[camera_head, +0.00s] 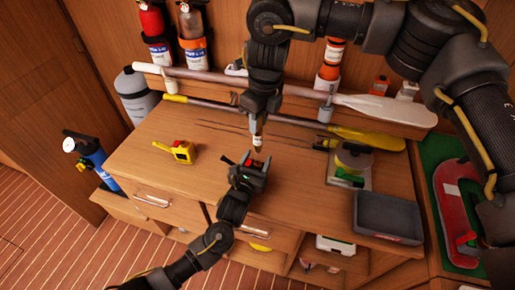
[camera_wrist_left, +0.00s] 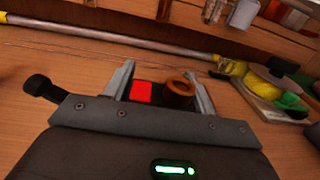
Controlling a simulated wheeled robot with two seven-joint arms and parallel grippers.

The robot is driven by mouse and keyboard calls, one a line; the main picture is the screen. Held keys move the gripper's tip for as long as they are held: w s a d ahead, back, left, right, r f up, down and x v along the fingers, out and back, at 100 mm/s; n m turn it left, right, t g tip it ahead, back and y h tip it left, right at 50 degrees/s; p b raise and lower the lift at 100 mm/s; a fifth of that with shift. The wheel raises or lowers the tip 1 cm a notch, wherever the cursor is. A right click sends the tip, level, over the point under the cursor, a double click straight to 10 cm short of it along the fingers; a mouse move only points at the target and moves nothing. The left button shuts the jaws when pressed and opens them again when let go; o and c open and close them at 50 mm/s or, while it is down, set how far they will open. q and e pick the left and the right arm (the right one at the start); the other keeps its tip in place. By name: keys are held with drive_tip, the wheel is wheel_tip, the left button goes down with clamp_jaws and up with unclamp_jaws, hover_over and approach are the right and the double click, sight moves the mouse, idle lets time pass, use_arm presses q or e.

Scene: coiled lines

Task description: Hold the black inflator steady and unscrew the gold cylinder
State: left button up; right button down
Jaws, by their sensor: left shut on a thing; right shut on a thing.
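The black inflator (camera_head: 258,163) is between the fingers of my left gripper (camera_head: 252,170), above the cabinet top. In the left wrist view my left gripper (camera_wrist_left: 165,88) is shut on it; a red patch (camera_wrist_left: 142,93), a copper-coloured ring with a dark opening (camera_wrist_left: 178,90) and a black knob (camera_wrist_left: 40,88) show there. My right gripper (camera_head: 257,138) comes down from above, just over the inflator. It is shut on a small pale thing, probably the gold cylinder, mostly hidden by the fingers. Nothing stands in the ring in the left wrist view.
A grey tray (camera_head: 388,217) and a stand with a yellow roll (camera_head: 352,160) are at right. Paddles (camera_head: 385,108) and bottles (camera_head: 153,38) line the back. The top between tape measure and inflator is clear.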

use_arm(q)
drive_tip(key=o, duration=1.2)
drive_tip(key=shift+c, duration=0.2)
drive_tip(key=shift+s, duration=0.1)
drive_tip(key=v, duration=1.1)
drive_tip(key=shift+s+a, duration=0.25)
drive_tip(key=shift+s, duration=0.1)
